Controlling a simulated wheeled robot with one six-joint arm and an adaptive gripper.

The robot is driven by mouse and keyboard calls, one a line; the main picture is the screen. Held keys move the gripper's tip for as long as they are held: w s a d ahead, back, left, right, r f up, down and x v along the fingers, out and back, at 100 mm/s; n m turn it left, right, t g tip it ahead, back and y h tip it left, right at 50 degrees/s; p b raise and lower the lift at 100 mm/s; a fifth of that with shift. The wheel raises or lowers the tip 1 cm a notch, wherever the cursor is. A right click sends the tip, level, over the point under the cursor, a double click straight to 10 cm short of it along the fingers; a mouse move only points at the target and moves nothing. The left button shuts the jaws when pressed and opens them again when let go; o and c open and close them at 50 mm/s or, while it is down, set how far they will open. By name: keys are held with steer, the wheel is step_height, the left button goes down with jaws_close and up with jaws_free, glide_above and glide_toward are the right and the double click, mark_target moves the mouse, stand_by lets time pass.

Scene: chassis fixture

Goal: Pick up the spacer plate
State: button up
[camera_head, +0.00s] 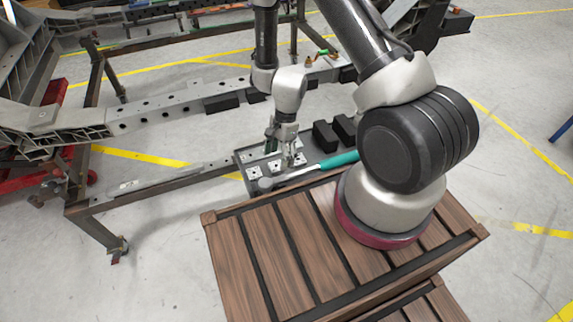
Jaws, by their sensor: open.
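Several small pale metal plates with dark holes lie in a dark tray (240,158) on the fixture; one spacer plate (253,173) is at the tray's left side, and another plate (274,166) lies to its right. I cannot tell whether they differ. My gripper (287,163) points down over the tray, with its fingers apart, close to the plates. It partly hides the middle of the tray. I see nothing held between the fingers, but they are small in this view.
A hammer-like tool with a teal handle (338,159) lies along the tray's near edge. Black blocks (325,135) stand to the right. A steel rail (140,193) runs left from the tray. Wooden slats (262,250) lie in front.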

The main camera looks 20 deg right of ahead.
mark_target(276, 166)
steer(key=w+m, duration=0.1)
steer(key=w+d+m+t, duration=0.1)
steer(key=w, duration=0.1)
steer(key=shift+m+h, duration=0.3)
steer(key=shift+m, duration=0.1)
steer(key=shift+w+d+f, duration=0.1)
steer(key=shift+d+f, duration=0.05)
steer(key=shift+f, duration=0.2)
steer(key=f, duration=0.4)
steer(key=a+f, duration=0.1)
steer(key=f, duration=0.2)
steer(key=shift+c, duration=0.4)
steer(key=c, duration=1.5)
steer(key=shift+o, duration=0.2)
step_height(276, 166, up, 10)
